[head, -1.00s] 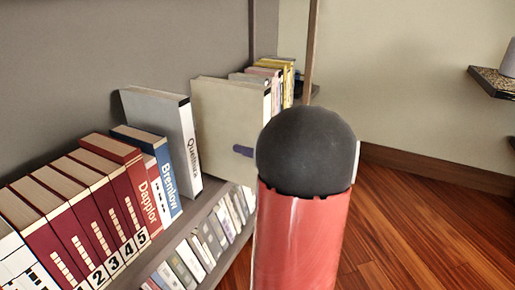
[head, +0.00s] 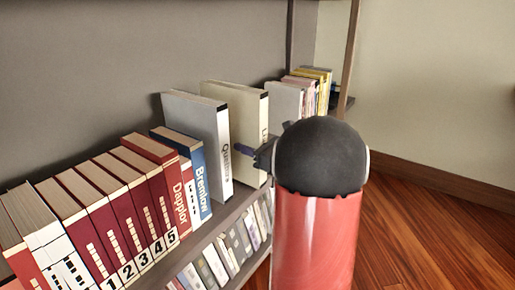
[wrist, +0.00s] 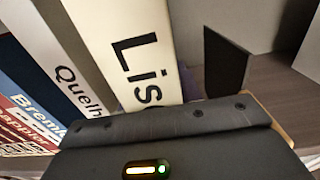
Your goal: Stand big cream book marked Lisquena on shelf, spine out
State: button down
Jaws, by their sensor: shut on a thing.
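The big cream book (head: 228,100) stands upright on the upper shelf board, just right of the grey-white book marked Quelhara (head: 225,150). Its spine faces outward; the wrist view shows "Lis" on the cream spine (wrist: 130,40), with the lower part hidden by my gripper. My gripper (head: 258,152) is shut on the cream book. One purplish finger shows against its left side, in the gap beside the Quelhara book. My dark and red arm hides the other finger in the head view. Whether the book's base rests fully on the board is hard to tell.
Left of the Quelhara book stand the blue Bremlow book (head: 200,180), the red Dapplor book (head: 178,190) and several numbered red volumes. To the right are a pale grey book (head: 285,99) and several thin yellow and pink books (head: 318,85). A lower shelf holds small books (head: 222,258).

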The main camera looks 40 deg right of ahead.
aim_at(234, 141)
jog(key=x, duration=0.5)
jog(key=shift+r, duration=0.2)
jog(key=shift+w, duration=0.1)
jog(key=shift+f, duration=0.35)
dwell(0.4)
